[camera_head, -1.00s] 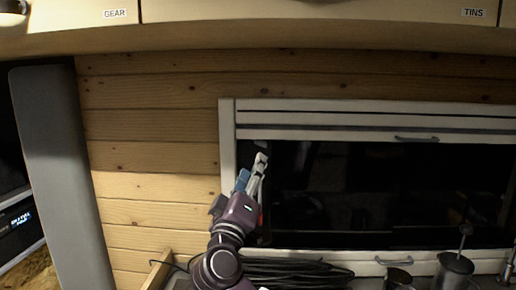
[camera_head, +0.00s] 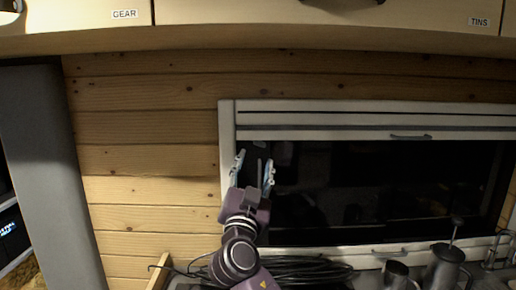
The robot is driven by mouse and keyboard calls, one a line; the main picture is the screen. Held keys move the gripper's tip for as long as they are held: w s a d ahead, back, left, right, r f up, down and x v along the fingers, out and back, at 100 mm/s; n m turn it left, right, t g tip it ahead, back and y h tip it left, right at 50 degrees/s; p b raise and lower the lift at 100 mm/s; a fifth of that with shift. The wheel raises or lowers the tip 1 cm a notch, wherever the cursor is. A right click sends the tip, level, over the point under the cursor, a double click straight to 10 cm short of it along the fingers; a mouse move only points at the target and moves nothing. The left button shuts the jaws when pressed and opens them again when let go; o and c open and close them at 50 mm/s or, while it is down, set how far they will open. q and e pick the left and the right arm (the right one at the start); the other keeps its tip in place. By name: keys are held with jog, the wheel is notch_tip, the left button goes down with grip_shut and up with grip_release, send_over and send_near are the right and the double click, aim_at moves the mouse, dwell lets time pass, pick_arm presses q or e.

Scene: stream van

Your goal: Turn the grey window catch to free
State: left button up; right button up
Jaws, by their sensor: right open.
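The window (camera_head: 380,190) has a dark pane in a pale frame. My right gripper (camera_head: 254,166) is at the window's upper left, in front of the dark glass beside the left frame post. Its two fingers are spread apart and point up. A thin grey upright strip (camera_head: 259,167) shows between the fingers. It may be the grey catch, but it is too small and dark to be sure, and I cannot tell whether a finger touches it. My left gripper is not in view.
A raised blind with a handle (camera_head: 410,137) crosses the window top. Coiled black cable (camera_head: 300,270) lies below the window. A metal mug (camera_head: 396,275) and a plunger pot (camera_head: 447,266) stand at lower right. Cupboards (camera_head: 330,14) overhang above. Bare planks (camera_head: 145,160) lie left.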

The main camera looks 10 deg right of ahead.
aim_at(260, 144)
jog(key=p+x, duration=0.2)
jog(key=x, duration=0.4)
jog(key=shift+w+d+r, duration=0.1)
jog(key=shift+w, duration=0.05)
jog(key=shift+c, duration=0.2)
jog(key=c, duration=1.1)
jog(key=m+b, duration=0.1)
jog(key=b, duration=0.2)
jog(key=shift+f+h, duration=0.25)
jog(key=shift+h, duration=0.05)
jog(key=shift+r+m+g+b, duration=0.25)
jog(key=shift+m+b, duration=0.25)
jog(key=shift+b, duration=0.3)
jog(key=o, duration=1.1)
jog(key=shift+o, duration=0.2)
